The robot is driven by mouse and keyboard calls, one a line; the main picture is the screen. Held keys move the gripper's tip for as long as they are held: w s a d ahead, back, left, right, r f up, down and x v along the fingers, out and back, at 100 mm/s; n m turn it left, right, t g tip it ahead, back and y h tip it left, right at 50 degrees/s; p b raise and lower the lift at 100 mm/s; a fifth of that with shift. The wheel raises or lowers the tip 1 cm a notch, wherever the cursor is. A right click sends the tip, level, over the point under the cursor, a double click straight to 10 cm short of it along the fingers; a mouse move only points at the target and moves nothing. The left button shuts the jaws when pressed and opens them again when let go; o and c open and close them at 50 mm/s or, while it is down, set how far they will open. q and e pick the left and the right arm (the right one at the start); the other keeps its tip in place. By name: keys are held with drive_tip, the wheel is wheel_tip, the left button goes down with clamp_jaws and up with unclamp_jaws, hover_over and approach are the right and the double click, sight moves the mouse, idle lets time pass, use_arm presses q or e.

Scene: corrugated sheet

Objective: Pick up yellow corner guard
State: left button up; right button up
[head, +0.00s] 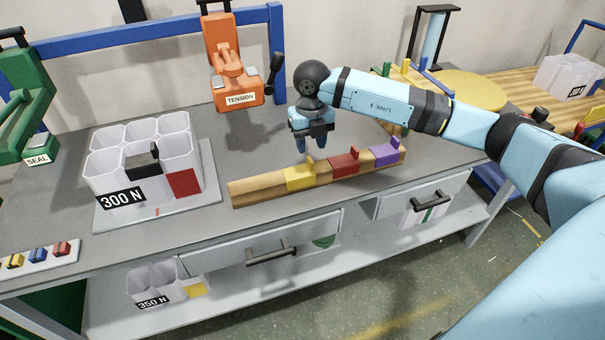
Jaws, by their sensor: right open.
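The yellow corner guard (299,180) sits on a long wooden bar (255,189) on the grey workbench, with a small upright tab on its right part. A red guard (343,165) and a purple guard (384,153) sit to its right on the same bar. My right gripper (314,150) points down just above and slightly behind the yellow guard's tab. It is open and appears empty. Whether its fingertips touch the tab cannot be told. My left gripper is not in view.
A white multi-cell container marked 300 N (107,180) stands on a board at the left. An orange TENSION tool (231,62) hangs behind, and a green SEAL tool (30,95) is at the far left. Small coloured clips (40,255) lie front left.

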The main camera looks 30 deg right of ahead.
sight(312, 162)
drive_tip(key=f, duration=0.7)
drive_tip(key=shift+w+d+f, duration=0.1)
drive_tip(key=shift+w+d, duration=0.05)
drive_tip(key=shift+d, duration=0.2)
clamp_jaws()
